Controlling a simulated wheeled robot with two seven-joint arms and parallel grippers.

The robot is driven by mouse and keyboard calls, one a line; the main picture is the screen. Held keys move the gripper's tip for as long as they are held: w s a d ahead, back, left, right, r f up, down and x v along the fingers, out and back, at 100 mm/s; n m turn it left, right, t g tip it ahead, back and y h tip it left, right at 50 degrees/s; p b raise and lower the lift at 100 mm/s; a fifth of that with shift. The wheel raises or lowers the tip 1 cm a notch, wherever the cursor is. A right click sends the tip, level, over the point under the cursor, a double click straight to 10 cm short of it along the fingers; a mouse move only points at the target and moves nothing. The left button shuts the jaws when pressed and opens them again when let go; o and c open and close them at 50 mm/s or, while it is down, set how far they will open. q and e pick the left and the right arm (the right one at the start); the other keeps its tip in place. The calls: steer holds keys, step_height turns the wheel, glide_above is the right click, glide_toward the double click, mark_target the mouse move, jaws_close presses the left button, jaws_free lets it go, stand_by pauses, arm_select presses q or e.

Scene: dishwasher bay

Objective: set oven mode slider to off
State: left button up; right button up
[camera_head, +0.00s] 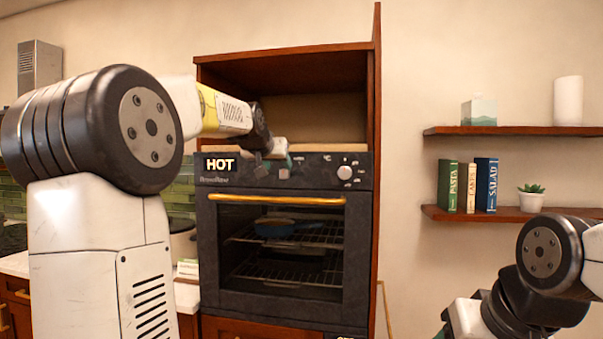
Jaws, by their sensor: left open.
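The dark built-in oven (280,250) stands in a tall wooden cabinet in the middle of the head view. Its control panel (317,181) carries a lit display (220,165) reading HOT at the left and a white round knob (345,172) at the right. My left gripper (272,172) is at the panel's left-middle part, with its jaws open. It hides part of the panel, and I cannot make out the mode slider or its setting. Whether the fingers touch the panel is unclear. My right arm (540,250) is at the lower right, and its gripper is out of view.
A gold handle (277,199) crosses the shut oven door, and a blue pan (287,226) sits on the rack inside. Wall shelves (515,131) with books (486,185) and a plant (531,198) are at the right. A counter (187,296) is at the left.

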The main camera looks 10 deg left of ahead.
mark_target(283, 172)
arm_select(q)
steer(key=x, duration=0.7)
steer(key=shift+f, duration=0.1)
steer(key=shift+c, duration=0.4)
jaws_close()
stand_by(0.9)
